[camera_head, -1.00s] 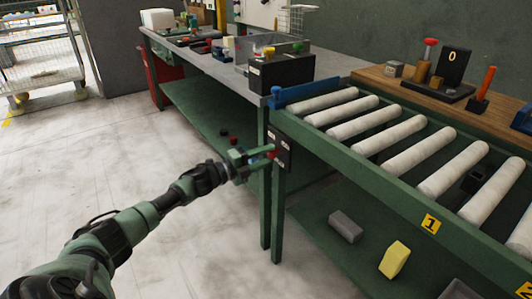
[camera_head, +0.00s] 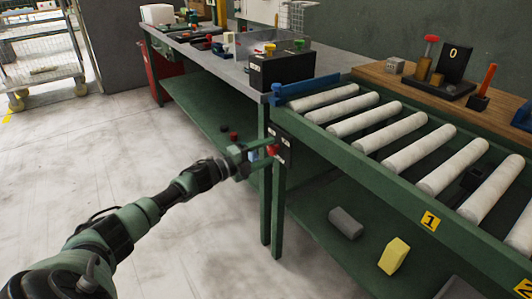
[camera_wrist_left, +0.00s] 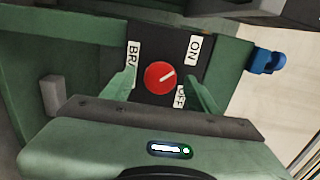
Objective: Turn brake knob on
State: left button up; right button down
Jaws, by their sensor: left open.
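The brake knob (camera_head: 273,150) is a round red dial on a black plate (camera_head: 284,137) on the green conveyor frame's end. In the left wrist view the red knob (camera_wrist_left: 159,77) carries a white line that points to the right and slightly up, between the ON label (camera_wrist_left: 194,48) and the OFF label (camera_wrist_left: 181,97). A partly hidden label beginning "BR" (camera_wrist_left: 133,58) is on the left. My left gripper (camera_head: 258,156) is open, its two fingers on either side of the knob; I cannot tell whether they touch it. My right gripper is not in view.
The roller conveyor (camera_head: 395,215) runs to the right. A grey workbench (camera_head: 215,62) with bins stands behind. A blue bar (camera_head: 308,84) crosses the conveyor's end. A yellow block (camera_head: 394,256) and a grey block (camera_head: 345,222) lie on the lower shelf.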

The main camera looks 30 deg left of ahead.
pick_arm(q)
jog(key=shift+s, duration=0.1)
jog(key=shift+s+a, duration=0.15)
jog(key=shift+s, duration=0.1)
jog(key=p+v, duration=0.1)
jog(key=v, duration=0.6)
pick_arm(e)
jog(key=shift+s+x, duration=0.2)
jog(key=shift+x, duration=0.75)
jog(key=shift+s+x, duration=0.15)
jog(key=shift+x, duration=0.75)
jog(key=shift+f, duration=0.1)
